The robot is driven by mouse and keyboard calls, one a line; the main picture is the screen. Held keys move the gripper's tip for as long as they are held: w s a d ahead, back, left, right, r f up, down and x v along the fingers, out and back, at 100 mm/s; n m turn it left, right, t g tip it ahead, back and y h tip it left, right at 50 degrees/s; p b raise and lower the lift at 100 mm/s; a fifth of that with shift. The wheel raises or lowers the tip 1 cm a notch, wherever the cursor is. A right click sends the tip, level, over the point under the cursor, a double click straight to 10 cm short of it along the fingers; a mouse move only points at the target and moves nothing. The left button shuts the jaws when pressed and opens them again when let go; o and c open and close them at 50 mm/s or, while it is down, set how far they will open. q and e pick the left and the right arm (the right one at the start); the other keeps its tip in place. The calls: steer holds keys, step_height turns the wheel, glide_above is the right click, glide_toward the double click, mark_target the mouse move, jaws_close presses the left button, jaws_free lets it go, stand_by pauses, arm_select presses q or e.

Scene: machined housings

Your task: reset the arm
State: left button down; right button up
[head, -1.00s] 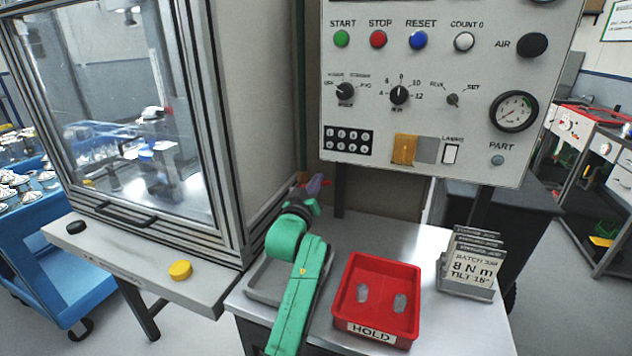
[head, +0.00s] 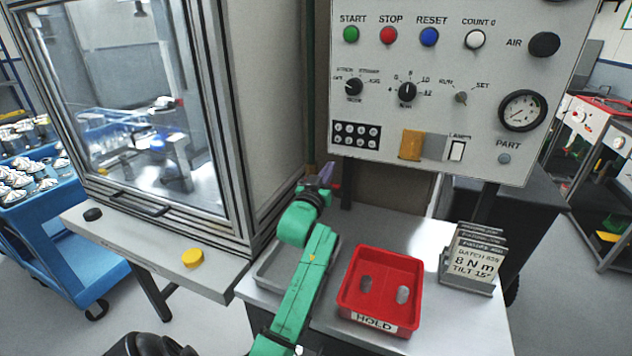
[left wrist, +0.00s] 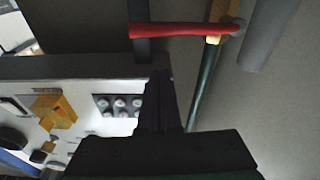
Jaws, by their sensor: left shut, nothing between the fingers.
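My left arm, green, reaches up from the bottom of the head view over a grey tray. Its left gripper (head: 325,174) is small there, near the foot of the control panel. In the left wrist view the dark gripper (left wrist: 158,100) has its fingers together with nothing seen between them. A red lever (left wrist: 185,30) on a brass fitting lies beyond the fingertips, apart from them in the picture. My right gripper does not show.
The control panel (head: 460,125) hangs behind the table. On the table are the grey tray (head: 268,268), a red HOLD tray (head: 408,270) with two grey pieces, and a card stand (head: 470,262). A glazed cabinet (head: 205,130) stands at left, with a yellow button (head: 193,258) on its ledge.

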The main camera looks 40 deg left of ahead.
arm_select(q)
steer(key=b+v, duration=0.2)
steer(key=v, duration=0.8)
steer(key=shift+b, duration=0.3)
steer(key=shift+f, duration=0.15)
